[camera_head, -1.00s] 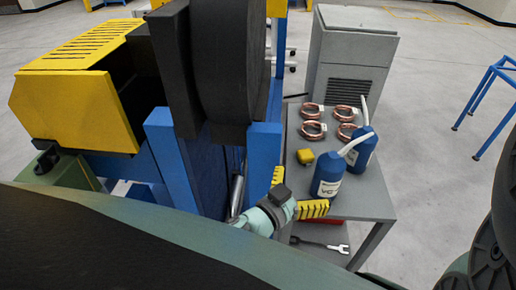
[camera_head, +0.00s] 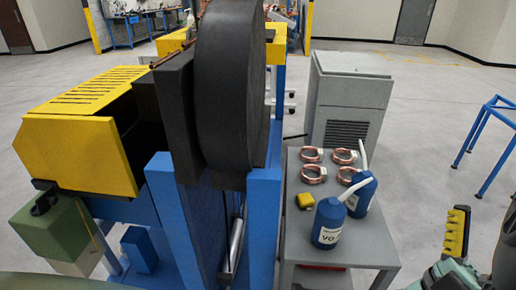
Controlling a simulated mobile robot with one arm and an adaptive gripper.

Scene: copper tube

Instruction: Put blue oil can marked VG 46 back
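Two blue oil cans with white spouts stand upright on a grey table (camera_head: 302,235). The front can (camera_head: 327,224) has a white label reading "VG", with the number not legible. My gripper (camera_head: 456,232) is at the lower right, off the table and apart from both cans. One yellow ribbed finger shows clearly, pointing up. The other finger is not clearly seen, so its opening cannot be judged.
Several copper coils (camera_head: 314,173) and a small yellow item (camera_head: 305,200) lie on the table. A blue and black machine (camera_head: 230,90) stands close on the left. A grey cabinet (camera_head: 345,100) is behind the table. A blue frame (camera_head: 484,130) stands right. Open floor lies between.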

